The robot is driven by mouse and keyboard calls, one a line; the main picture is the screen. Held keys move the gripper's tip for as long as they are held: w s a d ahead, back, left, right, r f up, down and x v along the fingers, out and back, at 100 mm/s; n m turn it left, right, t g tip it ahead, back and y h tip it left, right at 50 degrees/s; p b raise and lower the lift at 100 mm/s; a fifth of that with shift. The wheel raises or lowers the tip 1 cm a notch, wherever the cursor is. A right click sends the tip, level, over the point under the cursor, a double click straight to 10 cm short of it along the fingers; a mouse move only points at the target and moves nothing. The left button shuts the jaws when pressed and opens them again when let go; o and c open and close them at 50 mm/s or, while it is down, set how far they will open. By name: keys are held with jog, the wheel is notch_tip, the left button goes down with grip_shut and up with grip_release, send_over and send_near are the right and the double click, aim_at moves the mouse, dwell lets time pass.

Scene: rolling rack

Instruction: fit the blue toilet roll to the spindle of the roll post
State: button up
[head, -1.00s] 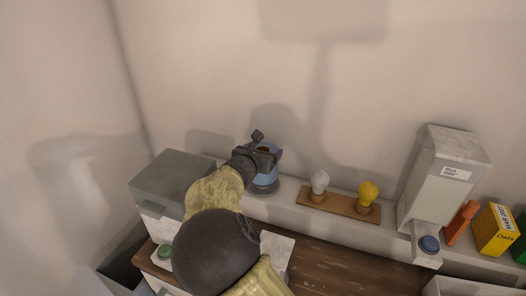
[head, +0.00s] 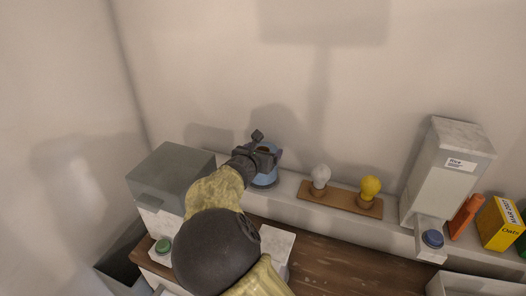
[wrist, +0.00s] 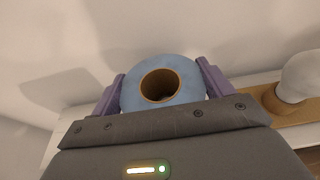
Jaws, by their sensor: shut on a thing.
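The blue toilet roll (head: 264,180) is upright at the back shelf, and my gripper (head: 265,156) is shut on it from above. In the wrist view the roll (wrist: 133,92) sits between the two purple fingers of my gripper (wrist: 162,85), with its brown core facing the camera. The inside of the core is dark, and no spindle tip can be made out in it. The roll post is not clearly seen; the roll and gripper cover that spot. I cannot tell whether the spindle is inside the core.
A wooden board (head: 340,199) with a white bulb (head: 320,175) and a yellow bulb (head: 370,187) lies close to the right. A grey box (head: 170,174) is at the left. A tall dispenser (head: 440,180) and a yellow carton (head: 498,224) stand further right. The wall is close behind.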

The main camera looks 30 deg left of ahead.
jog(key=shift+f, duration=0.25)
jog(key=o, duration=1)
jog(key=shift+s, duration=0.1)
jog(key=b+v, duration=0.2)
jog(key=v, duration=1.5)
jog(key=shift+s+r, duration=0.1)
jog(key=shift+r, duration=0.05)
